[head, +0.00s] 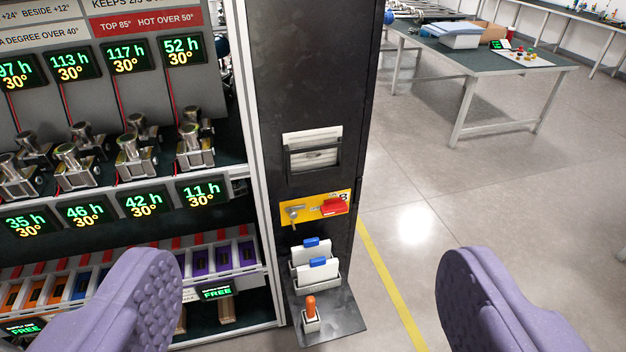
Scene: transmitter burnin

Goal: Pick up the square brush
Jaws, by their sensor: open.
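An orange-handled item (310,308) stands upright in a small pale square holder on a dark ledge (338,322) at the bottom centre. It may be the square brush, but its lower part is hidden and I cannot tell for sure. My gripper (312,285) shows as two purple, studded fingers, one at the lower left and one at the lower right. They are wide apart and open, with nothing between them in their grip. The orange handle appears between the fingers in the picture, apart from both.
Behind the handle are white cards with blue clips (317,268) in a rack. Above are a yellow plate with a key and red tag (315,208) and a paper holder (313,155) on the black post. Transmitter racks (120,210) fill the left. Floor right is clear up to a table (480,65).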

